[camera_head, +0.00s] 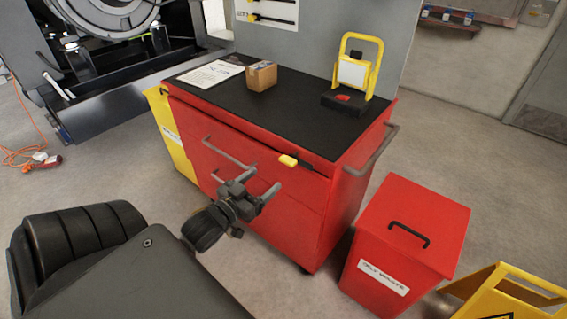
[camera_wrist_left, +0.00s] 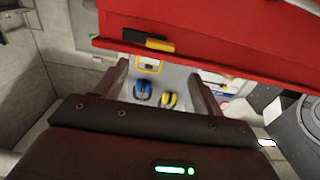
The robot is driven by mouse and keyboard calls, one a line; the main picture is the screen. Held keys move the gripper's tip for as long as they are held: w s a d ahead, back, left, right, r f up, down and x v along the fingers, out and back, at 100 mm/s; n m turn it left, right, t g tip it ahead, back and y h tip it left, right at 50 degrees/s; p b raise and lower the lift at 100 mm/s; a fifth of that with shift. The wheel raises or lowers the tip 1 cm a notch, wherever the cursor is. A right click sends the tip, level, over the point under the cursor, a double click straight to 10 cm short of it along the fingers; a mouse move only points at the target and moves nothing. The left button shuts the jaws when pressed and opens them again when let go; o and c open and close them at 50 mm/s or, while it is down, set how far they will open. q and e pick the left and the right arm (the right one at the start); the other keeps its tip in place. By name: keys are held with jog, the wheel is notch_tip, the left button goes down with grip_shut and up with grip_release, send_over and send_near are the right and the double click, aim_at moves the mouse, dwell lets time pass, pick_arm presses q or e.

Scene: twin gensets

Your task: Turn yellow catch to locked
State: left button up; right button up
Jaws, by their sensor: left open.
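The yellow catch (camera_head: 288,160) is a small rounded block on the upper front edge of the red cabinet (camera_head: 330,190), right of the top handle. In the left wrist view the yellow catch (camera_wrist_left: 160,45) shows beside a dark strip on the red edge. My left gripper (camera_head: 262,179) is open and empty, in front of the cabinet and a little below and left of the catch in the head view. In the left wrist view its two fingers (camera_wrist_left: 160,74) are spread, with the catch beyond them. The fingers look apart from the catch. My right gripper is not in view.
The cabinet's black top (camera_head: 290,100) holds a cardboard box (camera_head: 261,76), a paper sheet and a yellow work lamp (camera_head: 352,75). Grey bar handles (camera_head: 228,154) stick out from its front. A red waste bin (camera_head: 405,240) and a yellow floor sign (camera_head: 500,295) stand at right.

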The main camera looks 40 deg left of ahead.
aim_at(285, 162)
pick_arm(q)
jog(key=w, duration=0.9)
jog(key=shift+w+a, duration=0.1)
jog(key=shift+w, duration=0.3)
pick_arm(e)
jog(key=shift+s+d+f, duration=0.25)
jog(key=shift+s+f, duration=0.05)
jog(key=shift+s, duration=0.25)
pick_arm(q)
jog(key=c, duration=1.4)
